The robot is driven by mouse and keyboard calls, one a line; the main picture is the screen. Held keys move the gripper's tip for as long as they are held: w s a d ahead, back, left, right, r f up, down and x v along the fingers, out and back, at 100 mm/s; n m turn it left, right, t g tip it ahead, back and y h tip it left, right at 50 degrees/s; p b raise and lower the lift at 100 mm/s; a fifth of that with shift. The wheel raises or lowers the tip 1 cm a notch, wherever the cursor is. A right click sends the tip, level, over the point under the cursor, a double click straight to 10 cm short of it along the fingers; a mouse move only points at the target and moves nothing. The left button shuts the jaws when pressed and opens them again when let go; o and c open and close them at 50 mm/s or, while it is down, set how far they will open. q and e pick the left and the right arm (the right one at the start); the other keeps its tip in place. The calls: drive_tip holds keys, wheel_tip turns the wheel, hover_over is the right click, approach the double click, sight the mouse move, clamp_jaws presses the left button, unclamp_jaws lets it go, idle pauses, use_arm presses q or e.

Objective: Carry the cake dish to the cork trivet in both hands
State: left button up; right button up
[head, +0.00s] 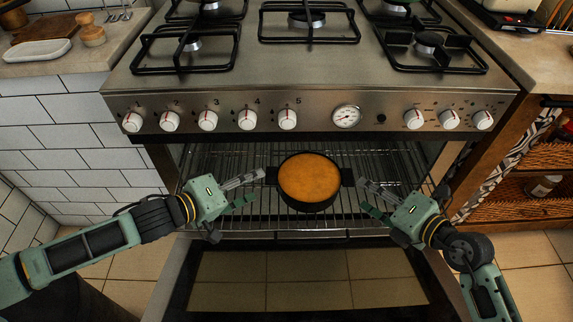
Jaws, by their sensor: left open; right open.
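The cake dish (309,182) is a round black pan with an orange-brown cake in it and a handle on each side. It sits level on the oven's wire rack (232,160). My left gripper (256,186) is open just left of the dish, its fingertips close to the left handle. My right gripper (363,196) is open just right of the dish, its fingertips close to the right handle. I cannot tell whether either touches. I cannot make out the cork trivet for certain; a brown flat item (40,27) lies on the left counter.
The oven door (300,280) is folded down in front. The stove's knob panel (318,114) and burner grates (186,47) are above the rack. A white tray (37,50) and a wooden pot (91,32) stand on the left counter. Wooden shelving (505,180) is at right.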

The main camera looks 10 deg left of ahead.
sight(275, 172)
use_arm(q)
drive_tip(key=shift+a, duration=0.1)
use_arm(e)
drive_tip(key=shift+a, duration=0.1)
use_arm(q)
drive_tip(key=shift+s+d+r, duration=0.15)
drive_tip(key=shift+d, duration=0.15)
use_arm(e)
drive_tip(key=shift+s+d, duration=0.15)
drive_tip(key=shift+d, duration=0.15)
use_arm(q)
drive_tip(key=x, duration=0.7)
drive_tip(key=shift+w+d+f, duration=0.15)
drive_tip(key=shift+w+f, duration=0.05)
drive_tip(key=shift+w, duration=0.15)
use_arm(e)
drive_tip(key=x, duration=0.8)
drive_tip(key=shift+r, duration=0.1)
